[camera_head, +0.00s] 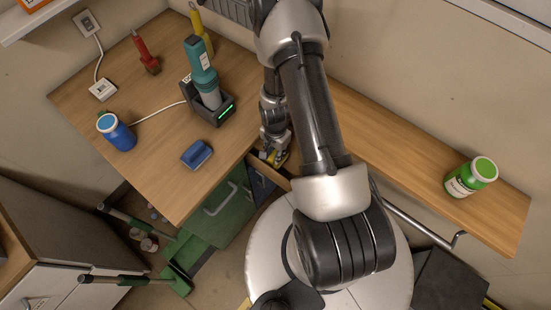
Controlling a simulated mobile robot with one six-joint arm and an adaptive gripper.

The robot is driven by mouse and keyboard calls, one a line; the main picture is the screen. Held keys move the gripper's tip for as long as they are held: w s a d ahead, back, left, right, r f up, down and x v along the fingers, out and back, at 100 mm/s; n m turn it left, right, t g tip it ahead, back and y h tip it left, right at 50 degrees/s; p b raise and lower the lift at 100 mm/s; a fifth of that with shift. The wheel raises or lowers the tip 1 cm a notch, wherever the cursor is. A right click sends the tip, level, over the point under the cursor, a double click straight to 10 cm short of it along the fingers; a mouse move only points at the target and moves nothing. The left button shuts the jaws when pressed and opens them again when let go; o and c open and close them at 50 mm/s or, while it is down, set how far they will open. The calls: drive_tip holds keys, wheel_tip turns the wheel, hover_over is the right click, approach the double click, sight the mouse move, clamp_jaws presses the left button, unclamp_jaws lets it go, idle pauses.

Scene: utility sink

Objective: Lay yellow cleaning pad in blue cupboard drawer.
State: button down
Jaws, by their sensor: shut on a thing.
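My gripper (273,152) reaches down beside the right edge of the wooden worktop, partly hidden by my own arm. It is shut on the yellow cleaning pad (281,158), of which only a small yellow part shows at the fingers. Just below the gripper is the blue cupboard drawer (262,184), with a dark blue front to the right of the green cupboard front. Its light wooden edge shows and it looks pulled out. The pad is over or at the drawer's opening; whether it touches the drawer bottom I cannot tell.
The worktop (160,100) holds a blue jar (116,132), a blue block (197,153), a teal device in a dock (205,85), and red and yellow tools. A green cupboard front (226,212) stands left of the drawer. A green-lidded jar (471,177) is on the right shelf.

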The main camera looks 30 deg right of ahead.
wheel_tip(320, 180, down, 4)
drive_tip(key=b, duration=0.3)
drive_tip(key=shift+f, duration=0.1)
drive_tip(key=c, duration=1.4)
unclamp_jaws()
